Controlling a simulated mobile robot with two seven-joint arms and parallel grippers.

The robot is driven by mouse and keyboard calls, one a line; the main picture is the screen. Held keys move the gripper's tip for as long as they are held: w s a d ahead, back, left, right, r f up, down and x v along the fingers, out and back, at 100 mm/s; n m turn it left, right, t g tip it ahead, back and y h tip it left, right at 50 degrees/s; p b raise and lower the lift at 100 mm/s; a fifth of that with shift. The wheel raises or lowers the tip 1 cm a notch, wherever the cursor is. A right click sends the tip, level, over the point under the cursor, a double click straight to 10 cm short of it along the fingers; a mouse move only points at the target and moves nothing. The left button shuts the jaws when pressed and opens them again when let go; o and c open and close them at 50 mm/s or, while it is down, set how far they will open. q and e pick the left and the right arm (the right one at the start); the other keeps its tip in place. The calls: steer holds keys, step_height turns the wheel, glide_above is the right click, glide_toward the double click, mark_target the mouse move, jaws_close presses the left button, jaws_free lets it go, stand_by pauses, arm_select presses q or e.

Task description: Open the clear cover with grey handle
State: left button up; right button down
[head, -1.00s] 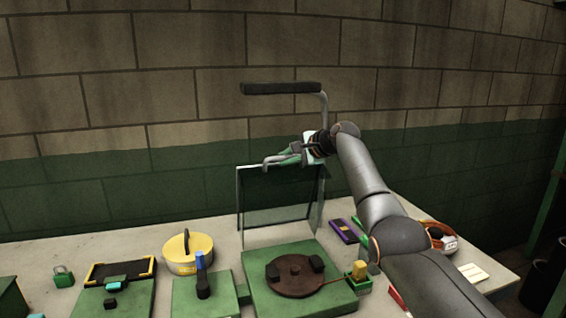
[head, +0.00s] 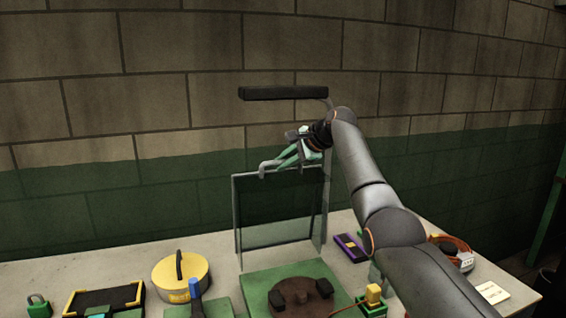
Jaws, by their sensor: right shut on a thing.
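The clear cover (head: 278,212) stands raised, close to upright, at the back of the green base (head: 255,277). Its grey handle (head: 270,165) is at the cover's top edge. My right gripper (head: 287,157) is at the handle and shut on it; the arm comes in from the right. The fingertips are small here and partly overlap the handle. A brown round turntable (head: 303,298) with dark blocks sits uncovered on the base. My left gripper is not in view.
A dark lamp bar (head: 283,93) hangs above the cover on a bent post. A yellow round tin (head: 181,277), a black tray with yellow edges (head: 104,298) and a green padlock (head: 38,305) are to the left. A purple box (head: 351,248) and orange headphones (head: 455,252) lie to the right.

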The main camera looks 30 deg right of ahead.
steer(key=shift+f, duration=0.25)
steer(key=c, duration=0.8)
jaws_free()
steer(key=shift+c, duration=0.2)
steer(key=shift+s+d+r+b, duration=0.1)
steer(key=shift+s+r+b, duration=0.1)
steer(key=shift+s+b, duration=0.1)
steer(key=b+v, duration=0.3)
steer(key=v, duration=0.9)
steer(key=shift+r, duration=0.25)
steer(key=shift+w, duration=0.1)
